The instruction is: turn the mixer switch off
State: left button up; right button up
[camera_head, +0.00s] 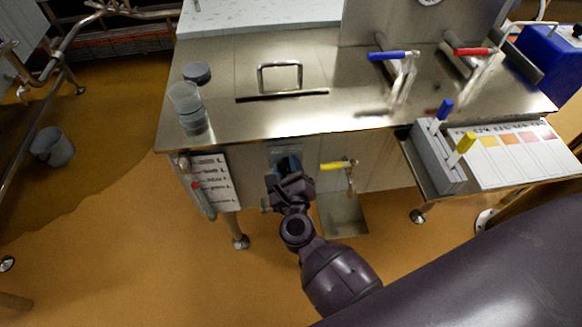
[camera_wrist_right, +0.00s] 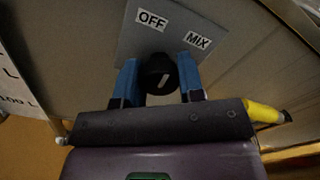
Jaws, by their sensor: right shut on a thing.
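The mixer switch is a round black knob (camera_wrist_right: 160,74) with a short white mark on a grey plate (camera_wrist_right: 128,50) labelled OFF and MIX. The plate also shows on the front of the steel table in the head view (camera_head: 283,151). My right gripper (camera_wrist_right: 160,84) has its blue fingers on either side of the knob and is shut on it. In the head view, my right gripper (camera_head: 287,165) hides the knob. The white mark tilts up and to the right; I cannot tell exactly which label it points to. My left gripper is not in view.
A yellow-handled valve (camera_head: 336,165) is just right of my right gripper. A litre scale panel (camera_head: 212,181) hangs on the left. A clear cup (camera_head: 187,105) stands on the steel table (camera_head: 225,65). A marker rack (camera_head: 437,160) is at the right.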

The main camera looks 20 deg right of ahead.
jog(key=shift+r+n+p, duration=0.25)
jog(key=shift+n+p, duration=0.15)
jog(key=shift+n, duration=0.4)
jog(key=n+p, duration=0.1)
jog(key=n, duration=0.1)
jog(key=shift+f+n, duration=0.1)
jog(key=shift+n, duration=0.5)
jog(key=shift+f+p, duration=0.15)
jog(key=shift+p, duration=0.15)
jog(key=o, duration=0.7)
jog(key=shift+o, duration=1)
